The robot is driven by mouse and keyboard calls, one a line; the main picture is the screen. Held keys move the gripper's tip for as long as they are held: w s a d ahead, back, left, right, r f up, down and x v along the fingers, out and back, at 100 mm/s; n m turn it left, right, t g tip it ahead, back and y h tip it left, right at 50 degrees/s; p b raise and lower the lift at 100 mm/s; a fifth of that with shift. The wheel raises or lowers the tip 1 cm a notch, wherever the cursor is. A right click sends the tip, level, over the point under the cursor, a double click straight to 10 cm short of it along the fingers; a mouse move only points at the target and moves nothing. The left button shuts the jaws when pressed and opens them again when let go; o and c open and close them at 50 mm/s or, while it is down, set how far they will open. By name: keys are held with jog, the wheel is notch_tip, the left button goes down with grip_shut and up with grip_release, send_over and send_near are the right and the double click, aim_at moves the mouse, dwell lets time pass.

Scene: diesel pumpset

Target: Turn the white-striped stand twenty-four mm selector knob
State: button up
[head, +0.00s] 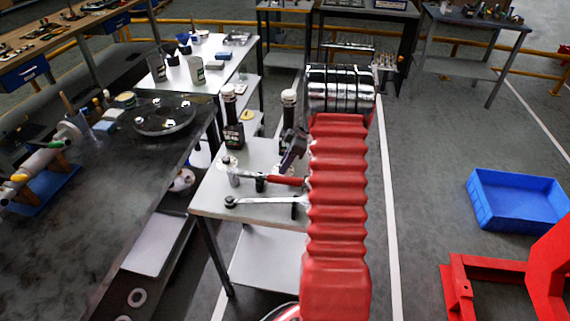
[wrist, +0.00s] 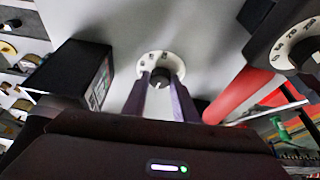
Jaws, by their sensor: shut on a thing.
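The selector knob (wrist: 160,76) is small and dark with a white stripe. It sits in the middle of a round white dial (wrist: 150,64) with dark markings, in the upper middle of the wrist view. My gripper (wrist: 164,88) has its two purple fingers on either side of the knob and is shut on it. The fingers hide part of the knob and the lower dial. In the head view a dark, purplish part of my gripper (head: 291,152) shows beside my red arm, over the pale table (head: 215,200). I cannot make out the knob there.
In the wrist view a black labelled box (wrist: 72,75) stands left, a second numbered dial (wrist: 298,42) right, and a red handle (wrist: 238,95) close to the fingers. In the head view a long wrench (head: 262,201) lies on the table. A blue crate (head: 515,200) stands on the floor.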

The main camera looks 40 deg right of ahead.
jog(key=shift+d+n+g, duration=0.1)
jog(key=shift+n+g, duration=0.2)
jog(key=shift+n, duration=0.7)
jog(key=shift+y, duration=0.3)
jog(key=o, duration=1)
jog(key=shift+o, duration=0.2)
jog(key=shift+r, duration=0.1)
jog(key=v, duration=1.3)
jog(key=shift+r, duration=0.25)
